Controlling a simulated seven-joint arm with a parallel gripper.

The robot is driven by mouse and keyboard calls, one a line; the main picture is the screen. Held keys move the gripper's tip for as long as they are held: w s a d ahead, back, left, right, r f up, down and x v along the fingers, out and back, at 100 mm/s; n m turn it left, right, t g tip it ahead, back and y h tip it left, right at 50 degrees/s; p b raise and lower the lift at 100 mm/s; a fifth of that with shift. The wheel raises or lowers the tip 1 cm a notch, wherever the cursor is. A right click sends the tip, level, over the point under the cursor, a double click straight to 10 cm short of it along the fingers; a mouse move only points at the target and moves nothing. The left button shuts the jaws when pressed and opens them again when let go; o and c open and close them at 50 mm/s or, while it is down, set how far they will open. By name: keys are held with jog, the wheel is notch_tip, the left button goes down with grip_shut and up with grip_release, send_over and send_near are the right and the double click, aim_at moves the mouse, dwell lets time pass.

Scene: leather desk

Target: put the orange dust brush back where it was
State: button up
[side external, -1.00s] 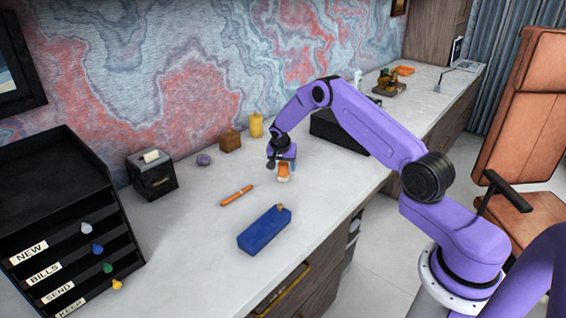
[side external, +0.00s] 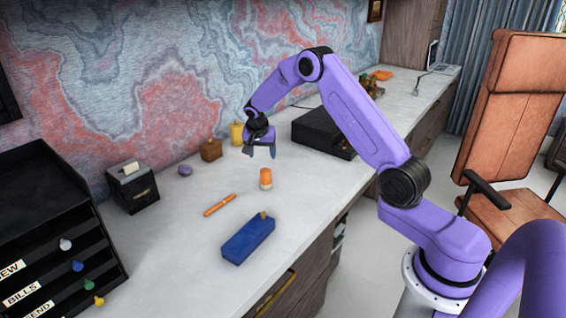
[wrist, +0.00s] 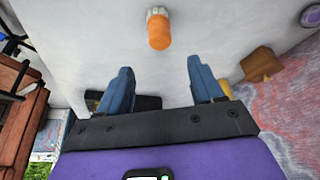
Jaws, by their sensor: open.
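The orange dust brush (side external: 265,179), a small orange and whitish cylinder, stands on the desk, right of the orange pen. My gripper (side external: 261,151) is above the desk, a little higher than the brush and toward the wall side of it. It is open and empty, apart from the brush. In the wrist view the brush (wrist: 158,32) lies ahead of the gap between my two blue-grey fingers (wrist: 158,75), with nothing between them. No marked spot for the brush is visible.
The orange pen (side external: 220,205) and a blue case (side external: 248,240) lie nearer the front edge. A black box (side external: 322,132) is to the right. A wooden block (side external: 211,150), yellow object (side external: 237,134) and purple object (side external: 185,170) stand near the wall. A black letter organiser (side external: 55,215) fills the left.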

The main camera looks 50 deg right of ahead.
jog(key=s+a+r+n+y, duration=0.1)
jog(key=s+a+r+n, duration=0.45)
jog(key=s+a, duration=0.4)
jog(key=s+a+r+n+y, duration=0.2)
jog(key=s+a+r+n, duration=0.4)
jog(key=a, duration=0.7)
jog(key=s+n+g+y, duration=0.1)
jog(key=s+n, duration=1.2)
jog(key=s, duration=1.6)
jog(key=shift+s+r+g, duration=0.25)
jog(key=shift+g, duration=0.35)
